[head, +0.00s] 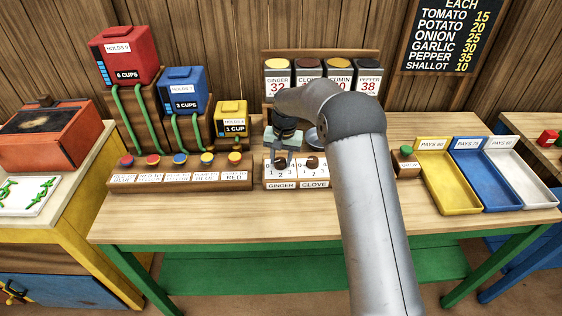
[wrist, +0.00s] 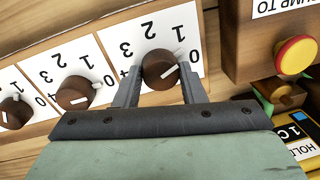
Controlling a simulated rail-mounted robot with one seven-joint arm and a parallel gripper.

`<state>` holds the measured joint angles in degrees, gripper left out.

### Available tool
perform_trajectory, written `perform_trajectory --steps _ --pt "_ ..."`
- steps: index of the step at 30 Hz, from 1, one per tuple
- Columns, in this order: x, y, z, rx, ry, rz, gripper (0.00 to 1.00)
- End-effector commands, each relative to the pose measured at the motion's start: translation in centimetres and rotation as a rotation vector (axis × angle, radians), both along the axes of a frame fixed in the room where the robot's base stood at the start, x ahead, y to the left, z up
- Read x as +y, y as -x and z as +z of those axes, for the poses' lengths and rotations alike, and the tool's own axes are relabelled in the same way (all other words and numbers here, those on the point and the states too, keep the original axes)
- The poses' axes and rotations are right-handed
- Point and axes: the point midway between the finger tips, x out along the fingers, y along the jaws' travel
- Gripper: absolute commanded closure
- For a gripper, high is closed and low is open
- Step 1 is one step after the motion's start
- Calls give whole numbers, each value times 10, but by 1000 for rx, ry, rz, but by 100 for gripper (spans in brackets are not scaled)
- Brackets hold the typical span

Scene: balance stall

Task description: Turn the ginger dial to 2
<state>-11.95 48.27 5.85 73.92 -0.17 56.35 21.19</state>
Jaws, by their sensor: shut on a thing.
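The ginger dial (wrist: 158,62) is a round brown knob with a white pointer mark, on a white plate numbered in an arc. In the wrist view my gripper (wrist: 158,82) has one finger on each side of it and is shut on it. The pointer mark lies toward the right, on the 0 side, away from the 2 at the plate's upper part. In the head view my gripper (head: 283,156) hangs over the GINGER plate (head: 281,175) and hides most of the knob.
The clove dial (head: 312,162) stands just right of the ginger dial; it also shows in the wrist view (wrist: 76,92). A button panel (head: 180,177) lies to the left. Spice jars (head: 277,78) stand behind. Coloured trays (head: 447,185) are at the right. The table's front strip is clear.

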Motion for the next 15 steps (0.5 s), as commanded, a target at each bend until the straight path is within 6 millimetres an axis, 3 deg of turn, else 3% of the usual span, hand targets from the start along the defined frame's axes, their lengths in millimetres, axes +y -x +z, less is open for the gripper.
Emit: perform_trajectory --steps 15 --pt "1 -2 0 -3 -2 489 86"
